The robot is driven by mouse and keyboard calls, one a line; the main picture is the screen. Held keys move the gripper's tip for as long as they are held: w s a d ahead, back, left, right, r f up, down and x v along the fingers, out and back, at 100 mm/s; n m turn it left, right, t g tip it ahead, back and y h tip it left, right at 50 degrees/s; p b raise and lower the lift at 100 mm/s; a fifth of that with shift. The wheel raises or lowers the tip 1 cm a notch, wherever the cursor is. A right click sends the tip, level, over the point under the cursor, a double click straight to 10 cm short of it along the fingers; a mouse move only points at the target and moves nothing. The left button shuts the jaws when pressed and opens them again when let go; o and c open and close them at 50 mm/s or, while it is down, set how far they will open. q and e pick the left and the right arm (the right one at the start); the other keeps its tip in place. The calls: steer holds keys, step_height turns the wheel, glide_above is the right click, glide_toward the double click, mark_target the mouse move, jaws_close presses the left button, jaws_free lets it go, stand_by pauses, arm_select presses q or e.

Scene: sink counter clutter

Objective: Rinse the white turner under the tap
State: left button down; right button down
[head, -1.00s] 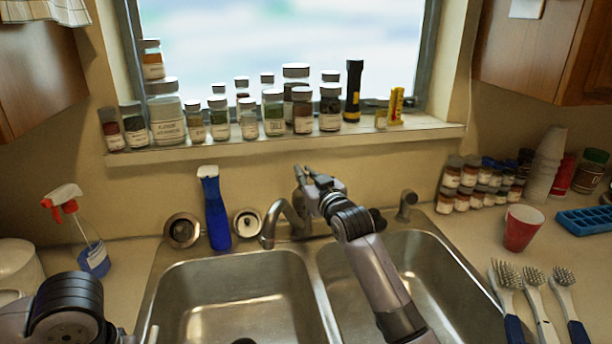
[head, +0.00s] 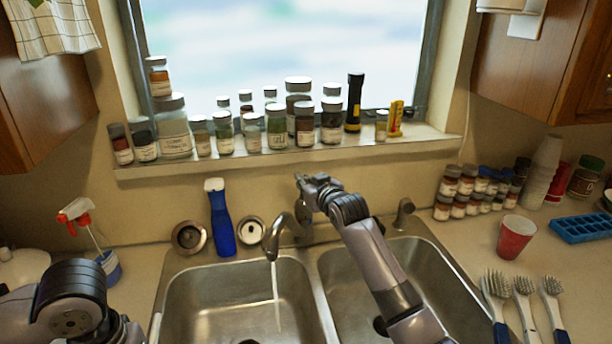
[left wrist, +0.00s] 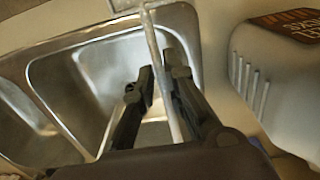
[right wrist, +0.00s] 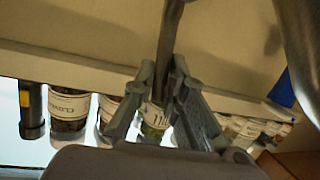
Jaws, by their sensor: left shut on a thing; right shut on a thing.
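The tap (head: 278,232) stands behind the double sink, and a thin stream of water (head: 277,295) falls from its spout into the left basin. My right gripper (head: 304,186) is at the tap's lever; in the right wrist view (right wrist: 164,78) its fingers are closed around the lever (right wrist: 169,40). In the left wrist view my left gripper (left wrist: 160,72) is shut on the pale shaft of the white turner (left wrist: 151,32), over the sink's front edge. The turner's wider end is partly cut off at the top. The left fingers are outside the head view.
The left basin (head: 205,300) looks empty. A blue bottle (head: 221,225) stands behind it, a spray bottle (head: 92,235) at left. Brushes (head: 523,300) and a red cup (head: 516,238) are on the right counter. Jars (head: 277,128) line the sill.

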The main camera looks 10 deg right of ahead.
steer(key=shift+d, duration=0.1)
arm_select(q)
steer(key=shift+d, duration=0.1)
arm_select(e)
steer(key=c, duration=1.6)
jaws_free()
steer(key=shift+s, duration=0.3)
steer(key=v, duration=1.1)
steer(key=shift+s, duration=0.2)
steer(key=shift+r, duration=0.15)
